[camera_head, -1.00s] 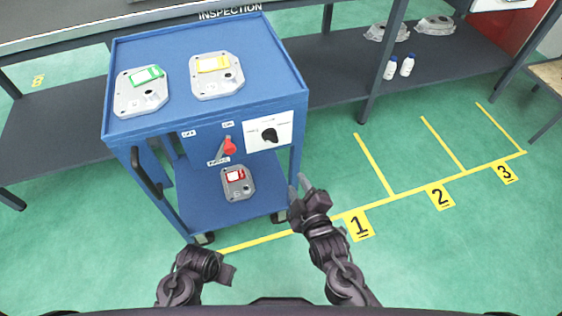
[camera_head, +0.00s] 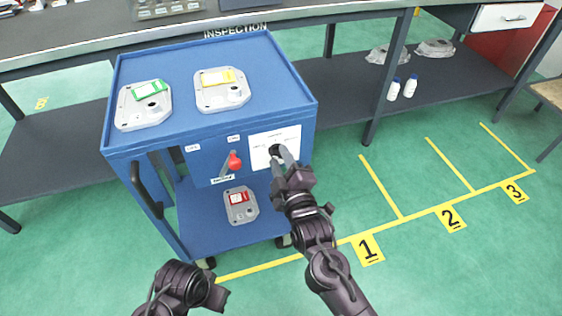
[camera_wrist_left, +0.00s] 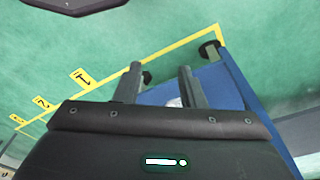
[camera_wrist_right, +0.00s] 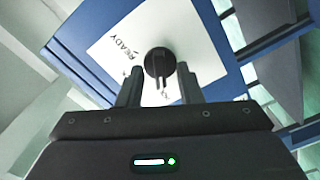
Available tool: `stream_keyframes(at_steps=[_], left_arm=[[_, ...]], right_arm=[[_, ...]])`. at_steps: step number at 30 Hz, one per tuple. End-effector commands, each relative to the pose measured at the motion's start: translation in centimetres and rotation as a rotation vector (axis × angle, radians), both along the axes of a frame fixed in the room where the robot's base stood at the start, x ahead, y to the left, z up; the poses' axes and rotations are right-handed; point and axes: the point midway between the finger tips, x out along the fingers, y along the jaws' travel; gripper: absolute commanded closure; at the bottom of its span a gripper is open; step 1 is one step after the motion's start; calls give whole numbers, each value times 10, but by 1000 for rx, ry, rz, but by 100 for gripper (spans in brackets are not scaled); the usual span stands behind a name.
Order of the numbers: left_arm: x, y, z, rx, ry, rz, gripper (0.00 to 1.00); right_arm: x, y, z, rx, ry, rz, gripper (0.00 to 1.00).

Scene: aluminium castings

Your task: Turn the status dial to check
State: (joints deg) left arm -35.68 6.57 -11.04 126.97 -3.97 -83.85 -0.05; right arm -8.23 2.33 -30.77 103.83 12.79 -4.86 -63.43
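The status dial (camera_head: 274,151) is a black knob on a white plate (camera_head: 262,139) on the front of the blue cart. In the right wrist view the dial (camera_wrist_right: 160,63) stands ahead of my fingers, with the word READY on the plate to its upper left. My right gripper (camera_head: 285,157) is open, and its fingertips partly cover the dial in the head view. In the right wrist view my two fingers (camera_wrist_right: 158,84) stand apart either side of the dial's lower edge; I cannot tell whether they touch it. My left gripper (camera_wrist_left: 160,84) is open and empty, low over the floor.
The blue cart (camera_head: 200,133) carries two castings with green (camera_head: 143,105) and yellow (camera_head: 222,89) labels on top. A red-labelled casting (camera_head: 241,205) lies on its lower shelf. A red-knobbed lever (camera_head: 234,161) sits left of the dial. The inspection bench (camera_head: 330,12) stands behind.

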Motion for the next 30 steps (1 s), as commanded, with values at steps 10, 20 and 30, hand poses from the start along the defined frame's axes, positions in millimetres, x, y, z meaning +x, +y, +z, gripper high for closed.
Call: stream_keyframes(at_steps=[10, 20, 30], left_arm=[[0, 0, 0, -1, -2, 0, 64], [0, 0, 1, 0, -1, 0, 64], [3, 5, -28, 10, 24, 19, 64]], right_arm=[[0, 0, 0, 0, 1, 0, 87], [0, 0, 0, 3, 3, 0, 100], [0, 0, 2, 119, 42, -1, 100]])
